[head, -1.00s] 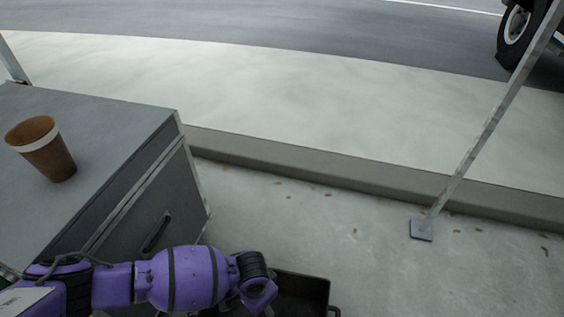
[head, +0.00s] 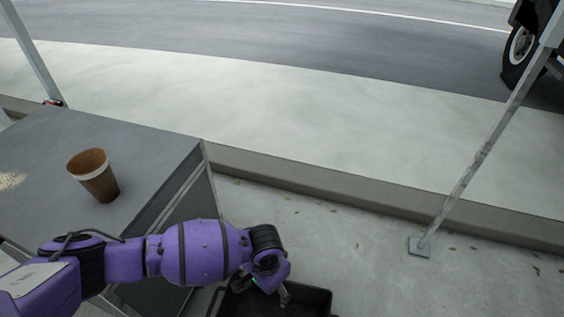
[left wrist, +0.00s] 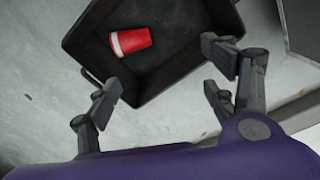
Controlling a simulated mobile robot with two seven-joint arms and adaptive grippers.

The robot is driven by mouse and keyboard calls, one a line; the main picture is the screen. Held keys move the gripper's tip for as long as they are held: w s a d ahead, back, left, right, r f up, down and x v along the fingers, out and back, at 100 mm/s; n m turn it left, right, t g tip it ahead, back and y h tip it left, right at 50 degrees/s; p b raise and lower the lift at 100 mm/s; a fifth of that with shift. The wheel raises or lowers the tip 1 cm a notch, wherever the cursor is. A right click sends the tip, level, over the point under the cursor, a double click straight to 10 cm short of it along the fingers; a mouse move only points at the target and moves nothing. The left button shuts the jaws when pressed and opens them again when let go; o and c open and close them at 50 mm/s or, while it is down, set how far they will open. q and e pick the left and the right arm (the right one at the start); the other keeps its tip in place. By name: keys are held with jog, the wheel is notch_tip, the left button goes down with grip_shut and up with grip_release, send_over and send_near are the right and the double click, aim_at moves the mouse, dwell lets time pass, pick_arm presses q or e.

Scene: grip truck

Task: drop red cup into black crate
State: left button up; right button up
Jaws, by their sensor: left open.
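A red cup with a white rim (left wrist: 131,41) lies on its side inside the black crate (left wrist: 165,93) in the left wrist view. The crate also shows at the bottom of the head view (head: 318,292), partly behind my left arm; the cup cannot be seen there. My left gripper (left wrist: 160,95) is open and empty above the crate, its fingers spread wide with the cup beyond them, apart from it. In the head view my left gripper (head: 284,294) points down over the crate. My right gripper is not in view.
A brown cup with a white band (head: 94,178) stands upright on the grey cabinet (head: 140,150) at the left. A thin metal post (head: 480,160) stands on the pavement at the right. A kerb and road lie behind, with a truck wheel (head: 520,50) at top right.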

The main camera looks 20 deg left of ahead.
pick_arm(q)
notch_tip(320, 180, up, 14)
jog(key=n+p, duration=0.1)
jog(key=p, duration=0.4)
jog(key=shift+d+n, duration=0.15)
jog(key=shift+n, duration=0.15)
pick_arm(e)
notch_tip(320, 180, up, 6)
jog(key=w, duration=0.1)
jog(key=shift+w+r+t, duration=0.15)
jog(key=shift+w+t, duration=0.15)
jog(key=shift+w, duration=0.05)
pick_arm(q)
jog(key=shift+w, duration=0.15)
